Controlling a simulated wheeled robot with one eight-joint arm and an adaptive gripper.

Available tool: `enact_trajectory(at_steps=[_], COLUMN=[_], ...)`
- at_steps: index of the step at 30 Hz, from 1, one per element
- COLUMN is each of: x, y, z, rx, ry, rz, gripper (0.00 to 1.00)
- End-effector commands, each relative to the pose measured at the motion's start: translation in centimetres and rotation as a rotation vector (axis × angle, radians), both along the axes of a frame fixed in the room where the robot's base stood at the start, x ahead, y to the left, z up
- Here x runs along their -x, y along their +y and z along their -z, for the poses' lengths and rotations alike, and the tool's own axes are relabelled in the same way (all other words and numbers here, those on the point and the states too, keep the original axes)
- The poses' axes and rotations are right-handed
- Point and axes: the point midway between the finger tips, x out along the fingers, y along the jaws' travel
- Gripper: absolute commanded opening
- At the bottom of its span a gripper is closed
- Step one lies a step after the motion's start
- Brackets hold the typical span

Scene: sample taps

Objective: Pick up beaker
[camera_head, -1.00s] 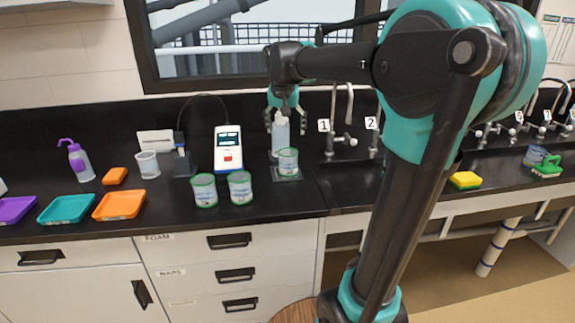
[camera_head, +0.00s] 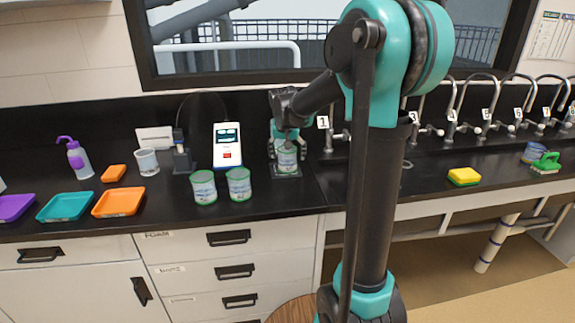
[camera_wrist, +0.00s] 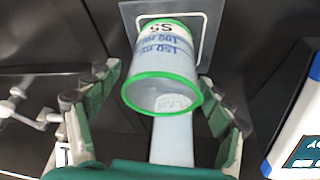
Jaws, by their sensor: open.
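A beaker (camera_head: 287,158) with a green rim and blue markings stands on a small grey mat (camera_head: 285,175) at the back of the bench. It also shows in the wrist view (camera_wrist: 165,62), with its open mouth towards the camera. My gripper (camera_head: 287,150) is at this beaker, its fingers open on either side. Two more green-rimmed beakers stand in front, one on the left (camera_head: 203,188) and one on the right (camera_head: 239,184).
A meter (camera_head: 227,146) with a screen stands just left of the gripper. Coloured trays (camera_head: 118,202) lie at the left. Taps (camera_head: 340,138) line the back right, and a sponge (camera_head: 464,176) lies at right.

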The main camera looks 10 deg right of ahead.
Motion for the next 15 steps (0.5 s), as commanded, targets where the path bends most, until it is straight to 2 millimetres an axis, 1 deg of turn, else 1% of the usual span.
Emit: enact_trajectory(at_steps=[1,3,6,13,14,15], x=[-0.3,-0.6,-0.8,-0.8,-0.8,-0.8], y=[-0.1,-0.2,-0.2,-0.2,-0.2,-0.2], z=[0.7,1.4,2.0,2.1,2.1,2.1], rx=[0.000,0.000,0.000,0.000,0.000,0.000], ry=[0.000,0.000,0.000,0.000,0.000,0.000], rz=[0.001,0.000,0.000,-0.001,-0.001,-0.001], gripper=[0.80,0.80,0.80,0.80,0.77,0.72])
